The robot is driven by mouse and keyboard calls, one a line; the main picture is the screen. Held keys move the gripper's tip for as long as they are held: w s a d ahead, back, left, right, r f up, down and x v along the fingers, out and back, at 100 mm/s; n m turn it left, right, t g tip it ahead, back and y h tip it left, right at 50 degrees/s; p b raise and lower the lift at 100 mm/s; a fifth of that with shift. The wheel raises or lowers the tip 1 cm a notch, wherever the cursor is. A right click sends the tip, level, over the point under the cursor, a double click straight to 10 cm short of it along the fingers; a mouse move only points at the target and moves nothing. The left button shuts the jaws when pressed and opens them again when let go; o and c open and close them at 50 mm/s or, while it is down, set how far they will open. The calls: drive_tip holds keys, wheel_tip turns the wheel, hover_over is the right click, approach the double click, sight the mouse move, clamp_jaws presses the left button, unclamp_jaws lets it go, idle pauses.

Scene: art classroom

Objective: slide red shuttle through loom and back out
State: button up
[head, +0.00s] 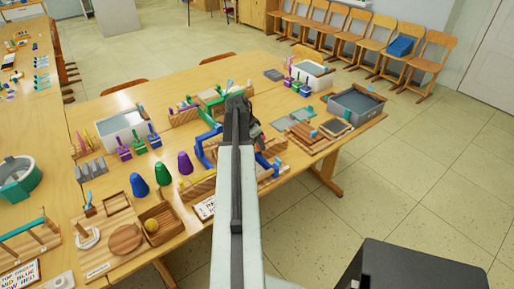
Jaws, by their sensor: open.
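My arm reaches up the middle of the head view over the table. Nothing visible is held. A long, low wooden piece with pale slats (198,189) lies under the gripper and is partly covered by the arm; it may be the loom, but I cannot tell for sure. I cannot make out the red shuttle; the arm covers much of that area.
The wooden table (185,240) is crowded. A grey bin (355,104) stands at the right edge. White bins (125,128) and colored pieces stand farther back. Floor at right is clear.

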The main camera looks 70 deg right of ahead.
clamp_jaws()
drive_tip(key=shift+w+r, duration=0.1)
idle(1.2)
